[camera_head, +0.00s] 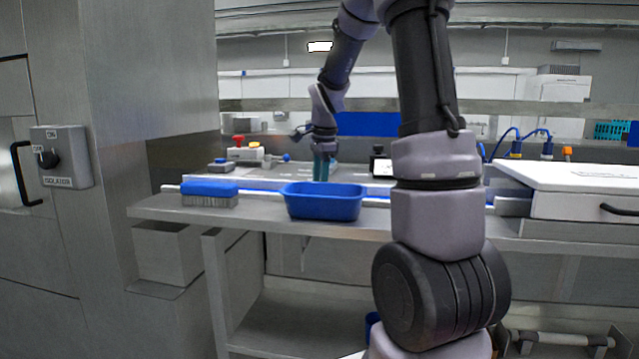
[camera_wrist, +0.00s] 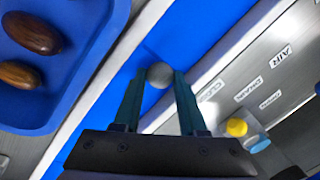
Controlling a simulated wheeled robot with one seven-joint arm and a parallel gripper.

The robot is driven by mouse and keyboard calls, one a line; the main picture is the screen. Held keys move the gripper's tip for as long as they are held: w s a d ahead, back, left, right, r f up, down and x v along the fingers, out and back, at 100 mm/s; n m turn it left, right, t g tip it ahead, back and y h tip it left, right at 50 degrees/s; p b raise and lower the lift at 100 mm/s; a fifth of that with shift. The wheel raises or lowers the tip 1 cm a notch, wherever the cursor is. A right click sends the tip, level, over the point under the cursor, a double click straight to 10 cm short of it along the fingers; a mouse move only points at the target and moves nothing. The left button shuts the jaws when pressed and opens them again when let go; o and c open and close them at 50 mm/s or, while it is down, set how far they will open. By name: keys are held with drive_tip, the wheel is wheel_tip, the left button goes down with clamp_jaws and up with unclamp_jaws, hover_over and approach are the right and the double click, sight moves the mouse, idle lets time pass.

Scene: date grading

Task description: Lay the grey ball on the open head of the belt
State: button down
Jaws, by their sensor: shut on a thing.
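The grey ball (camera_wrist: 160,75) shows in the wrist view between the tips of my gripper (camera_wrist: 158,88), which is shut on it. The blue belt (camera_wrist: 108,112) lies beyond the ball in that view, between two pale rails. Whether the ball touches the belt I cannot tell. In the head view my gripper (camera_head: 322,168) points down behind the blue tub, over the belt area. The ball cannot be made out there. The belt (camera_head: 262,184) shows as a thin blue strip, partly hidden by the tub and my arm.
A blue tub (camera_head: 323,214) stands on the front of the bench; the wrist view shows brown dates (camera_wrist: 32,34) in it. A blue brush (camera_head: 209,194) lies to its left. A panel with a red button (camera_head: 238,139) stands behind. A white-lidded box (camera_head: 572,188) is at right.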

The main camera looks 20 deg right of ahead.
drive_tip(key=shift+f, duration=0.15)
drive_tip(key=shift+c, duration=2.3)
unclamp_jaws()
wheel_tip(320, 180, up, 11)
drive_tip(key=s, duration=0.2)
drive_tip(key=s+a+n+t+y, duration=0.1)
drive_tip(key=s+a+n, duration=0.3)
drive_tip(key=s, duration=0.7)
drive_tip(key=s+a+r+n+t, duration=0.1)
drive_tip(key=s+a+n+t, duration=0.2)
drive_tip(key=s+n, duration=0.6)
drive_tip(key=shift+s+a+r+t+y, duration=0.3)
drive_tip(key=shift+s+a+t+y, duration=0.15)
drive_tip(key=shift+s, duration=0.6)
